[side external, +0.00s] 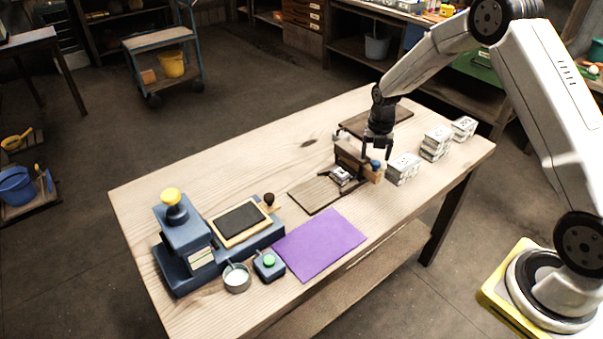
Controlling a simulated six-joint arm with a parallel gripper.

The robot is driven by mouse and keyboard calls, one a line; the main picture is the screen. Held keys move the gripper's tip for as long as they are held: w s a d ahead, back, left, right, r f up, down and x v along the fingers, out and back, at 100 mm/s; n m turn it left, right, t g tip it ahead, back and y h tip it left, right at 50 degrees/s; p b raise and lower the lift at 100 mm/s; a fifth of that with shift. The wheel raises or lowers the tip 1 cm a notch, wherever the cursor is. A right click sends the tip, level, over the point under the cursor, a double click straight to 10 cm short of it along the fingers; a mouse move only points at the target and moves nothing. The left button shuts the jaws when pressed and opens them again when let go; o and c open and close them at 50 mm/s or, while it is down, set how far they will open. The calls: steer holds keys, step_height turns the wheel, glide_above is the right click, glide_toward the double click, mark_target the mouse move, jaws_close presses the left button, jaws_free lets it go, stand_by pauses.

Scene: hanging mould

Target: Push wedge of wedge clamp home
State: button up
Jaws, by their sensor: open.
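A small wooden fixture (350,157), which looks like the wedge clamp, stands on the right half of the table. A small pale metal-like block (341,174) sits at its front left. My gripper (377,155) points down just above the fixture's right end, near the blue knob. Its fingers are apart with nothing seen between them. Contact cannot be told.
Stacks of white patterned blocks (403,168) stand right of the fixture. Dark wooden boards lie in front (315,195) and behind (358,122). A purple mat (319,245), a blue press-like device (185,245) and a small pot (237,278) occupy the left front. The table's back left is clear.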

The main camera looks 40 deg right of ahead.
steer(key=shift+r, duration=3.45)
steer(key=shift+a, duration=0.1)
steer(key=s+a+r+m+t, duration=0.1)
steer(key=s+a+r+m, duration=0.1)
steer(key=s+a+m, duration=0.5)
steer(key=s+a+r+m+t, duration=0.1)
steer(key=s+a+r+m, duration=0.1)
steer(key=s+a+m, duration=0.5)
steer(key=shift+s+a+r+m+t, duration=0.25)
steer(key=shift+s+m, duration=2.7)
steer(key=shift+m, duration=3.55)
steer(key=shift+d+f, duration=0.1)
